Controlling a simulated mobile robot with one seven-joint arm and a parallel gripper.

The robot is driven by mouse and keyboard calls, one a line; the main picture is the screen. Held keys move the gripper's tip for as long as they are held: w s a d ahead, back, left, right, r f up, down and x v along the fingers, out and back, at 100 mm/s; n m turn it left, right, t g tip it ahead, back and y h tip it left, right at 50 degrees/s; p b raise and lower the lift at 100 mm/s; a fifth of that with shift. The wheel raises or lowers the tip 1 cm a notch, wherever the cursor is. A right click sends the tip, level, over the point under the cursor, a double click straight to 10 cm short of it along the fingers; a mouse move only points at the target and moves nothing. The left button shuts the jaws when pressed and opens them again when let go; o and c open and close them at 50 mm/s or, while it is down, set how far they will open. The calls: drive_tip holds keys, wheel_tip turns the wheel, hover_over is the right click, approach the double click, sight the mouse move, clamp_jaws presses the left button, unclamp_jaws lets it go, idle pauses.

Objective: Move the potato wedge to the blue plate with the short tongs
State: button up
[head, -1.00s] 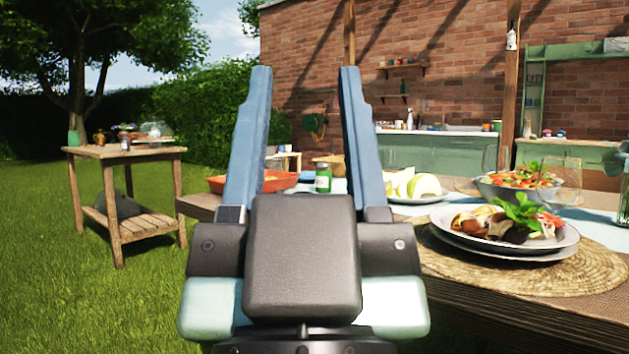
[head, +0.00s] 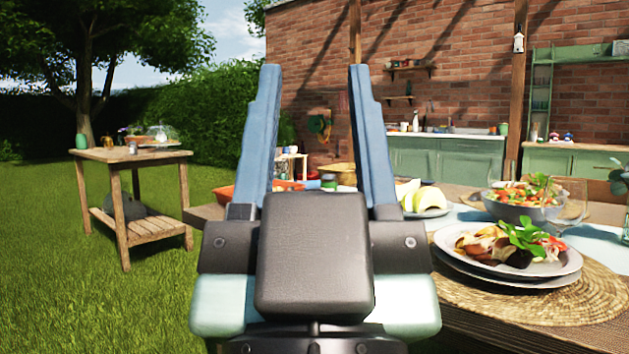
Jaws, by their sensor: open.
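My gripper (head: 313,70) stands upright in the middle of the view. Its two blue fingers are wide apart, with nothing visible between the tips. An orange-red dish (head: 228,193) on the table is partly hidden behind the left finger. Pale contents show in it, too small to identify. I cannot make out the potato wedge, the blue plate or the short tongs. My gripper's body and fingers hide part of the table.
A grey plate of food (head: 466,261) lies on a woven mat (head: 590,302) at the right. Behind it are a salad bowl (head: 500,209) and a glass (head: 570,203). A jar (head: 329,184) shows between my fingers. A wooden side table (head: 133,155) stands on open grass at the left.

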wheel_tip(320, 180, up, 52)
drive_tip(key=p, duration=5)
drive_tip(key=shift+w+r, duration=0.1)
